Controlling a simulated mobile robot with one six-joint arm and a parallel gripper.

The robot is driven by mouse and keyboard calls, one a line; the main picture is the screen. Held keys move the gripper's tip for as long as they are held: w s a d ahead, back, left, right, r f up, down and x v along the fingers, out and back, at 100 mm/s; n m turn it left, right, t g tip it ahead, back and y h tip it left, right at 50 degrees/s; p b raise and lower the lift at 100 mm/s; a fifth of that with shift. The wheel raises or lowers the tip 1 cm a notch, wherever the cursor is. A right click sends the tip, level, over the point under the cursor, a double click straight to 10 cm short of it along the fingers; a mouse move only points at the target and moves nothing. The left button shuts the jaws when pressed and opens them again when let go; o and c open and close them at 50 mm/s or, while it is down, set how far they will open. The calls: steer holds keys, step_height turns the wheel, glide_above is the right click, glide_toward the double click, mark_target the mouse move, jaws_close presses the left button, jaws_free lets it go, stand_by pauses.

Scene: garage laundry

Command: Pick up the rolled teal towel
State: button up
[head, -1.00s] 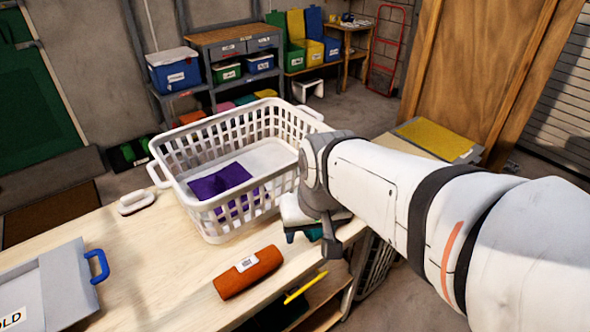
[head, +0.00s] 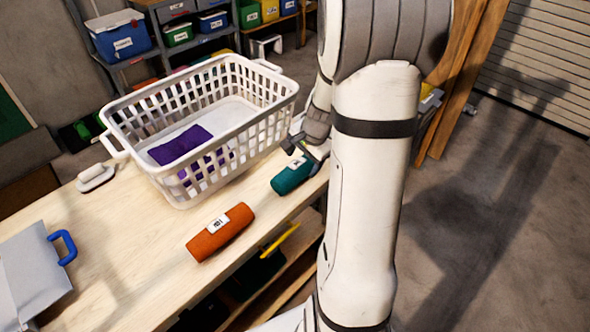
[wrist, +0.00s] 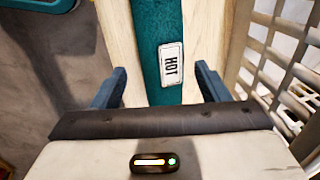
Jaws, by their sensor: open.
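The rolled teal towel (head: 291,177) lies on the wooden table near its right edge, beside the laundry basket; my arm hides its right end. My gripper (head: 301,154) is at the towel's far right part in the head view. In the wrist view my gripper (wrist: 160,80) is open, with one finger on each side of the towel and a gap on both sides.
A white laundry basket (head: 180,186) with a purple cloth (head: 181,146) stands close to my gripper. A rolled orange towel (head: 220,232) lies nearer on the table (head: 130,240). A white-handled brush (head: 96,177) and a grey board with blue handle (head: 35,270) are at left.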

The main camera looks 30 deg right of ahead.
mark_target(301, 164)
steer(key=x, duration=0.5)
steer(key=shift+w+d, duration=0.15)
steer(key=shift+w, duration=0.05)
steer(key=c, duration=0.9)
